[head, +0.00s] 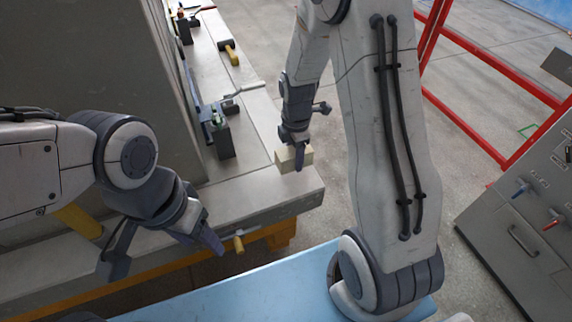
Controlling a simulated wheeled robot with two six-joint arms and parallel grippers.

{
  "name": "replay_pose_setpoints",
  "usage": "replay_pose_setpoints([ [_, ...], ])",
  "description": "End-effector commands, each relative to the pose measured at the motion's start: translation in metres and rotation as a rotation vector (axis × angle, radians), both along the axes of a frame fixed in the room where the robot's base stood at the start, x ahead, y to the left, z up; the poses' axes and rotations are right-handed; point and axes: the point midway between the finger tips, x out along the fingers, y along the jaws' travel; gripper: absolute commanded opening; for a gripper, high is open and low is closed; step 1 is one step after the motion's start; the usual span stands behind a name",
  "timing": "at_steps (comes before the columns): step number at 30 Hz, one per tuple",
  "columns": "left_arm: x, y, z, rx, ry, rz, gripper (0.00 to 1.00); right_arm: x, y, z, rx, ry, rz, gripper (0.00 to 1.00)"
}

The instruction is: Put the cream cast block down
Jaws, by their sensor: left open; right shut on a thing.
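The cream cast block (284,160) is in my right gripper (301,158), at the near right corner of the grey bench-like mould table (290,197). The gripper is shut on it, fingers pointing down. The block is over or on the table's surface near its right edge; I cannot tell whether it touches. Part of the block is hidden behind the fingers. My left gripper (165,252) is open at the lower left, with its fingers spread in front of the table's near edge. Nothing shows between its fingers.
A dark clamp (222,138) with a lever stands on the table behind the block. A yellow-headed mallet (229,52) lies farther back. A small yellow-handled item (239,243) is at the near edge. A red frame (470,75) and grey cabinet (520,215) stand at right.

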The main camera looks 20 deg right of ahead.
Motion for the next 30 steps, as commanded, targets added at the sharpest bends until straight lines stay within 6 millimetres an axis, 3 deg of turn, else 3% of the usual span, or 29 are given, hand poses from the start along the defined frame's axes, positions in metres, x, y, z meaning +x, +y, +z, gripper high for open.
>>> replay_pose_setpoints([
  [6, 0.0, 0.0, 0.005, 0.0, 0.0, 0.0, 0.59, 0.014, 0.019, -0.014, 0.0, -0.001, 0.0, 0.0],
  [16, 0.0, 0.0, 0.011, 0.0, 0.0, 0.0, 0.59, 0.014, 0.019, -0.052, 0.0, 0.002, -0.002, 0.0],
  [28, 0.0, 0.0, 0.007, 0.0, 0.0, 0.0, 0.59, 0.014, 0.019, -0.059, 0.0, -0.001, -0.002, 0.0],
  [29, 0.0, 0.0, 0.008, 0.0, 0.0, 0.0, 0.59, 0.014, 0.019, -0.058, 0.0, 0.0, -0.002, 0.65],
  [30, 0.0, 0.0, 0.009, 0.0, 0.0, 0.0, 0.59, 0.014, 0.019, -0.058, 0.0, 0.0, -0.002, 0.8],
])
